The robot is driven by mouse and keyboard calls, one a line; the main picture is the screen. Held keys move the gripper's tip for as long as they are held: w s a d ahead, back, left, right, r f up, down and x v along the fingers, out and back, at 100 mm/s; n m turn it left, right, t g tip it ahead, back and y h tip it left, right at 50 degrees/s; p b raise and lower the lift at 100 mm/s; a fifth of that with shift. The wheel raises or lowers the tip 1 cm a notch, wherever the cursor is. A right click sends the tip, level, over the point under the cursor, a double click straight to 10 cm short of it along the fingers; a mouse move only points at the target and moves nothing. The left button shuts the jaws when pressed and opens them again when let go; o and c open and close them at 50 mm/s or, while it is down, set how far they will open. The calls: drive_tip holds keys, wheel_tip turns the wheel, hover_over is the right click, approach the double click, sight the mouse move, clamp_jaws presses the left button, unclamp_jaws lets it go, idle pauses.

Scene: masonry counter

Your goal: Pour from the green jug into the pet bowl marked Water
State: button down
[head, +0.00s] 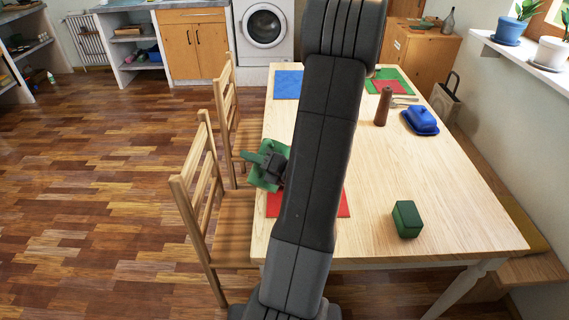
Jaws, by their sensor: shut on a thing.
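The green jug (261,177) is at the left edge of the wooden table, near the middle of the view. It looks tilted, and its mouth and contents cannot be made out. My gripper (273,165) is shut on it, on its right side. My dark arm crosses in front of the table and hides part of it. I see no pet bowl marked Water in this view.
The wooden table (450,190) bears a green box (407,219), a blue lidded dish (421,121), a brown mill (383,107), a red mat (274,204) and a blue mat (287,84). Two wooden chairs (206,180) stand at its left.

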idle(0.8)
drive_tip(key=s+a+f+n+b, duration=0.3)
drive_tip(key=s+f+n+b, duration=0.3)
drive_tip(key=b, duration=1.1)
wheel_tip(320, 180, down, 3)
drive_tip(key=n, duration=0.5)
drive_tip(key=shift+s+a+f, duration=0.2)
drive_tip(key=shift+s+a, duration=0.05)
